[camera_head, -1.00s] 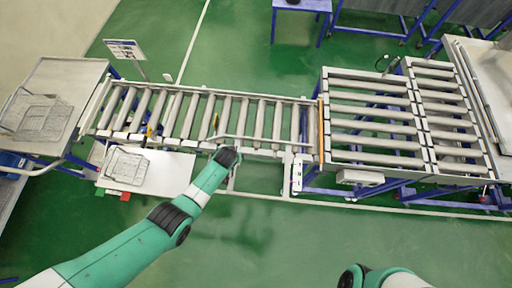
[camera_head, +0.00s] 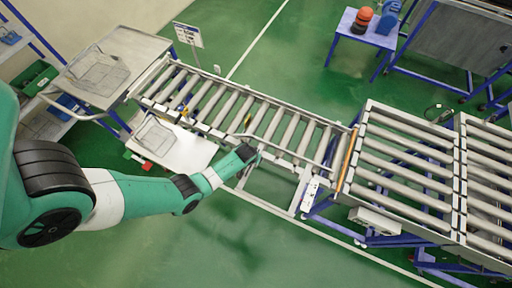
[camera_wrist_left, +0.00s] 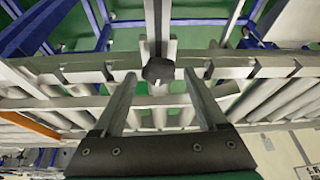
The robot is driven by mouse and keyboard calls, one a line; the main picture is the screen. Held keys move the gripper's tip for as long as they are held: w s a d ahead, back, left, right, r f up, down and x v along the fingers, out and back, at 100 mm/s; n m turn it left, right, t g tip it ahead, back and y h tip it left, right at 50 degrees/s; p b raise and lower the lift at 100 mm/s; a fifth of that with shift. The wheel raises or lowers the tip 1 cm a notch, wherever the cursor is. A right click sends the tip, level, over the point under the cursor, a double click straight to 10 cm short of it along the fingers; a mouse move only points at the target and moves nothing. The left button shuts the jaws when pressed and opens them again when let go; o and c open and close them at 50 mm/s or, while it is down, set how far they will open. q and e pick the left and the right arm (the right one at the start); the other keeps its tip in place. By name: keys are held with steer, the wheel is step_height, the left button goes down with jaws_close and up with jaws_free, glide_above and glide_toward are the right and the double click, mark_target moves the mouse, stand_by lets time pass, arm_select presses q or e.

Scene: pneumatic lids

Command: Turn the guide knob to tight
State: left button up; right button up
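The guide knob (camera_wrist_left: 158,70) is a small dark knob at the conveyor's side rail, in the upper middle of the left wrist view. My left gripper (camera_wrist_left: 159,76) is open, with one finger on each side of the knob in that view. A gap shows between each finger and the knob, and I cannot tell whether the tips reach past it. In the head view my left gripper (camera_head: 257,157) is at the near rail of the roller conveyor (camera_head: 230,110). The knob cannot be made out there. My right gripper is not in view.
A white shelf (camera_head: 190,155) with a wire basket (camera_head: 155,135) is left of my left gripper. A white control box (camera_head: 310,194) is on the near side to the right. Wider roller tables (camera_head: 405,160) stand at the right. The green floor in front is clear.

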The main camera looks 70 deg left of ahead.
arm_select(q)
jaws_close()
